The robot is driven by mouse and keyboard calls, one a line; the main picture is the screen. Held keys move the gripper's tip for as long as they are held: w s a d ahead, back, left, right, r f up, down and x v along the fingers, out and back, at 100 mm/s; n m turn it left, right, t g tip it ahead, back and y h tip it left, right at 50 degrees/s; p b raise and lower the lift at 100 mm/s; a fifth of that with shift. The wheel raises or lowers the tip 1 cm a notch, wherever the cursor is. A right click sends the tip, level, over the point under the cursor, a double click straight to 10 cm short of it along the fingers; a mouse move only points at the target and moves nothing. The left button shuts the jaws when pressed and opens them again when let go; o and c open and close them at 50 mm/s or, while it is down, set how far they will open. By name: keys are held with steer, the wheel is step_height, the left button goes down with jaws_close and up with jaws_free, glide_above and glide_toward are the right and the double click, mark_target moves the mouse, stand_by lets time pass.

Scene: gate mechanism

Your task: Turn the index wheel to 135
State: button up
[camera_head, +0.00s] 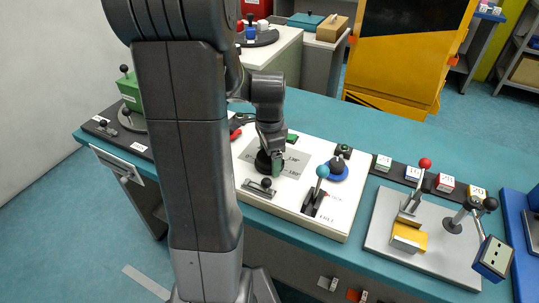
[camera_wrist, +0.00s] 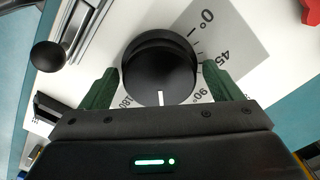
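The black index wheel (camera_wrist: 160,62) is round and sits on a grey dial plate (camera_wrist: 236,38) on the white panel. Its white pointer mark (camera_wrist: 160,98) points toward the bottom of the wrist view, between the 90 label and the 180 label. No 135 label shows; my gripper body covers that part of the dial. My gripper (camera_wrist: 158,68) has its two green fingers on either side of the wheel, with small gaps showing. In the head view the wheel (camera_head: 262,165) is partly hidden behind my gripper (camera_head: 276,165).
A black-knobbed slider (camera_head: 261,187) lies just in front of the wheel. A blue-knobbed lever (camera_head: 317,187) and a blue-based knob (camera_head: 337,168) stand to the right. A grey plate with levers (camera_head: 380,220) is farther right.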

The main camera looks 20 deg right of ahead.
steer(key=shift+o, duration=0.4)
step_height(320, 180, up, 14)
steer(key=shift+p, duration=0.3)
steer(key=shift+f, duration=0.1)
stand_by(2.0)
